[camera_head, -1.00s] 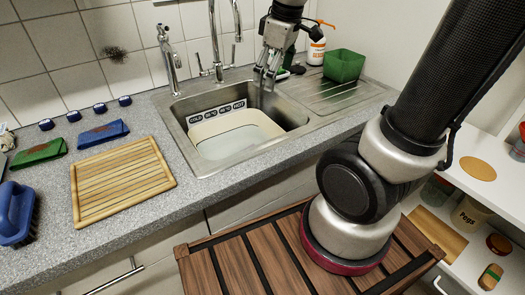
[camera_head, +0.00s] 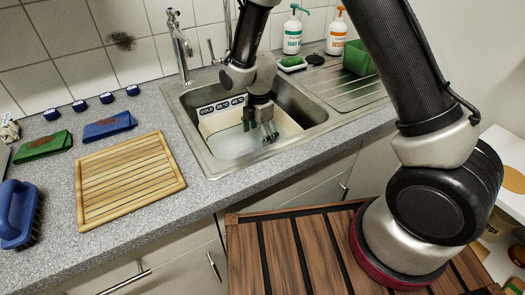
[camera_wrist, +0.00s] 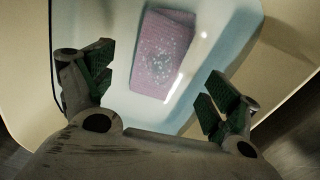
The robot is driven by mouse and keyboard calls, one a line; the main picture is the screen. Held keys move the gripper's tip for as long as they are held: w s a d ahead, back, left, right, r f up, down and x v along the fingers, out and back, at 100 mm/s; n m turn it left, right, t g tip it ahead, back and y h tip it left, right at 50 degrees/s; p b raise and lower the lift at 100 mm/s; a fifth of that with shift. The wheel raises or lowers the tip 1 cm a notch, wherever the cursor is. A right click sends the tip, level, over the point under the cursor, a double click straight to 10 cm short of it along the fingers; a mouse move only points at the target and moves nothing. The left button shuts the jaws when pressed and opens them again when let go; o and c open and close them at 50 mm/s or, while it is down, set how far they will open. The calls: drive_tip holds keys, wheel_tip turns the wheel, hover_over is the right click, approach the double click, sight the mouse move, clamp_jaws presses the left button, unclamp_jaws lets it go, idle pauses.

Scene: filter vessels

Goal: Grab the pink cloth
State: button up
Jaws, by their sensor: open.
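The pink cloth (camera_wrist: 163,50) shows in the wrist view as a folded rectangle inside the pale basin (camera_wrist: 235,30), with glints that look like water over it. In the head view I cannot make out the cloth; the white basin (camera_head: 228,146) sits in the steel sink. My gripper (camera_head: 260,134) points down over the basin. In the wrist view its two fingers (camera_wrist: 157,92) stand wide apart with nothing between their tips, and the cloth lies beyond them. How high the tips are above the cloth I cannot tell.
The sink rim (camera_head: 212,168) surrounds the basin, and a tap (camera_head: 181,45) stands behind it. A wooden board (camera_head: 128,180), a blue cloth (camera_head: 108,126) and a green cloth (camera_head: 42,145) lie left. Soap bottles (camera_head: 292,32) and a green tub (camera_head: 358,60) stand right.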

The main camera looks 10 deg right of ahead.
drive_tip(key=f, duration=0.6)
drive_tip(key=shift+s+a, duration=0.1)
drive_tip(key=shift+a, duration=0.1)
drive_tip(key=c, duration=0.9)
